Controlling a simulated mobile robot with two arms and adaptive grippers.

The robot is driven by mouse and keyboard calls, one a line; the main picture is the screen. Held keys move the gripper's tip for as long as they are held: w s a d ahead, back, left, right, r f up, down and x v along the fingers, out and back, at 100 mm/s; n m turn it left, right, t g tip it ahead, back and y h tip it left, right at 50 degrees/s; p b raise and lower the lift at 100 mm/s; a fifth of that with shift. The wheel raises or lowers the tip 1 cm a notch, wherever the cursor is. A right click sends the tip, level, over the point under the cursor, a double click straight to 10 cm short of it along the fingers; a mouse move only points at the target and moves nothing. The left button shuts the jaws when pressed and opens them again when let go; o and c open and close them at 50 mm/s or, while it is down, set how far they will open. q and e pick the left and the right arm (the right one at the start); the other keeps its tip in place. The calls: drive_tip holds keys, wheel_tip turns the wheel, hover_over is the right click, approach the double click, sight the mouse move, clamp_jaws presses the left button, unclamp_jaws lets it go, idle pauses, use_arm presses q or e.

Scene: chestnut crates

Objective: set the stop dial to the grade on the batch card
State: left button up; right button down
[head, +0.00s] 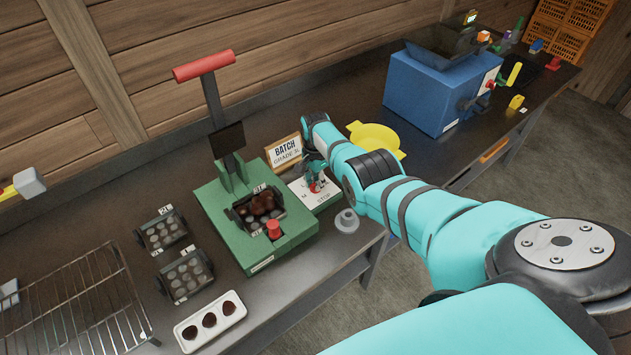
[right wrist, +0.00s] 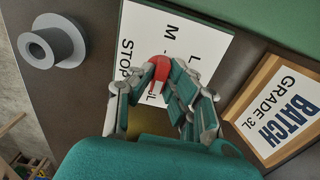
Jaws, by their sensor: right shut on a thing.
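The stop dial (right wrist: 160,72) is a red knob on a white plate (right wrist: 205,40) printed with STOP, M and L; another mark close to the knob is partly covered. The plate lies beside the green press in the head view (head: 325,194). My right gripper (right wrist: 166,84) is shut on the dial, and its fingers hide part of the knob and scale. I cannot tell which mark the dial points to. The batch card (right wrist: 290,108) reads BATCH GRADE 3L and stands in a wooden frame near the plate, also in the head view (head: 285,152). My left gripper is not in view.
The green press (head: 215,205) with a red-handled lever (head: 204,66) holds a tray of chestnuts. A grey flanged cylinder (head: 347,221) stands near the table edge. A yellow dish (head: 377,138) and blue machine (head: 432,95) are beyond my right arm. A wire rack (head: 75,305) lies front left.

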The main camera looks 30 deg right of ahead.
drive_tip(key=shift+w+r, duration=0.15)
drive_tip(key=c, duration=1.4)
unclamp_jaws()
drive_tip(key=shift+o, duration=0.4)
wheel_tip(320, 180, up, 12)
